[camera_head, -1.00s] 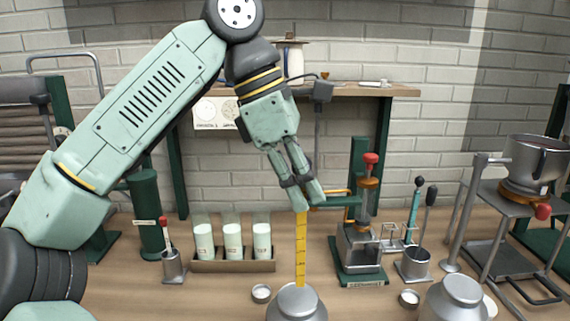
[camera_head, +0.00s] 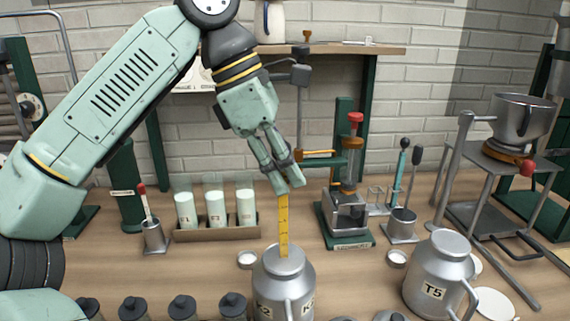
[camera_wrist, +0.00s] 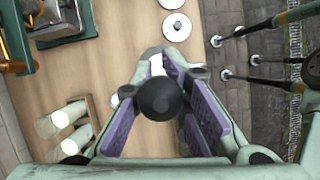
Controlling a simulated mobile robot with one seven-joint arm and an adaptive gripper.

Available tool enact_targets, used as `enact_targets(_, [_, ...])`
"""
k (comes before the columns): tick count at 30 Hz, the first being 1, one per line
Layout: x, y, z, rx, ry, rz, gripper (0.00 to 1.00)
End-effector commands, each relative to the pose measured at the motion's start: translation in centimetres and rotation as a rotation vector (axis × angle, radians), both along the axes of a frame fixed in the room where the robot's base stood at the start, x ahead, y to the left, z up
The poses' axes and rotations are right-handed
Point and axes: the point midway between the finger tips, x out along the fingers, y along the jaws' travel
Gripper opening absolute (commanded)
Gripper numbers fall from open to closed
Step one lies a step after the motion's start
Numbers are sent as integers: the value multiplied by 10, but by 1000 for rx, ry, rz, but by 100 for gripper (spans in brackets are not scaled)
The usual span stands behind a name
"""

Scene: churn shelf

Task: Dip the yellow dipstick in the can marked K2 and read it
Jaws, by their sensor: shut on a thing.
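The yellow dipstick (camera_head: 284,228) hangs upright from my gripper (camera_head: 290,187), and its lower end is at or inside the mouth of a metal can (camera_head: 284,275). The can carries labels at its front; one reads as K2, partly cut by the frame's bottom edge. My gripper is shut on the dipstick's top. In the wrist view the dark round knob of the dipstick (camera_wrist: 161,98) sits between the purple finger pads. How deep the dipstick's tip reaches is hidden by the can.
A can marked T5 (camera_head: 440,275) stands to the right. Several dark-capped containers (camera_head: 182,306) line the front. A wooden rack (camera_head: 216,233) with milk bottles stands behind left. A green press (camera_head: 347,215) stands behind right. A small round lid (camera_head: 247,259) lies beside the K2 can.

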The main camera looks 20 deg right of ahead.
Motion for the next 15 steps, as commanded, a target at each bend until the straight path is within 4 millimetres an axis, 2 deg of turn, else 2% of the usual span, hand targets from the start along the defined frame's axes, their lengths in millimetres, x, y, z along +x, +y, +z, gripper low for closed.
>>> enact_targets(1, [0,0,-7,0,0,0,0])
enact_targets(15, [0,0,-45,0,0,1,0])
